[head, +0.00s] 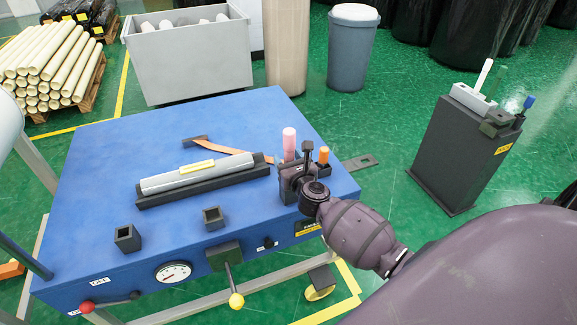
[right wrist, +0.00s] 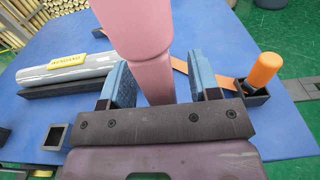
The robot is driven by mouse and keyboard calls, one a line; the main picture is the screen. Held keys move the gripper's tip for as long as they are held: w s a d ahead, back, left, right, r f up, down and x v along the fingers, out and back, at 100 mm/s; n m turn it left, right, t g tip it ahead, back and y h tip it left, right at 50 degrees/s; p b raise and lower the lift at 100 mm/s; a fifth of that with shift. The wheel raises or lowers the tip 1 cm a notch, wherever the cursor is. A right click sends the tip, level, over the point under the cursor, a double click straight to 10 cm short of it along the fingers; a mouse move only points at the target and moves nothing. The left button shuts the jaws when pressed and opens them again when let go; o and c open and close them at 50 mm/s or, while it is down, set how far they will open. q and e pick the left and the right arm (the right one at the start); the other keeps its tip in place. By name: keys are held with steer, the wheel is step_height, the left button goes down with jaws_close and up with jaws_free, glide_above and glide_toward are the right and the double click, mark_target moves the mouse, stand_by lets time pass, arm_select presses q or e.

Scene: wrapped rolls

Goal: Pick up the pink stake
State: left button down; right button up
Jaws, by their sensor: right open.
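The pink stake (head: 289,140) stands upright near the right end of the blue table (head: 100,185). In the right wrist view the stake (right wrist: 150,30) is large and close, its lower part between the blue-padded fingers. My right gripper (head: 297,166) is at the stake, jaws open; the gripper (right wrist: 164,85) shows a gap beside the stake on the side of each finger. The gripper hides the stake's lower part in the head view. My left gripper is not in view.
An orange-handled piece (head: 324,155) stands just right of the stake. A wrapped roll (head: 200,174) lies in a black cradle to the left. Two small dark square sockets (head: 128,238) sit near the front edge. A dark stand (head: 460,150) with several markers is beyond the table, right.

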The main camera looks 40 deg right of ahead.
steer(key=shift+w+d, duration=0.15)
steer(key=shift+w, duration=0.4)
steer(key=c, duration=1)
jaws_close()
steer(key=shift+r, duration=0.1)
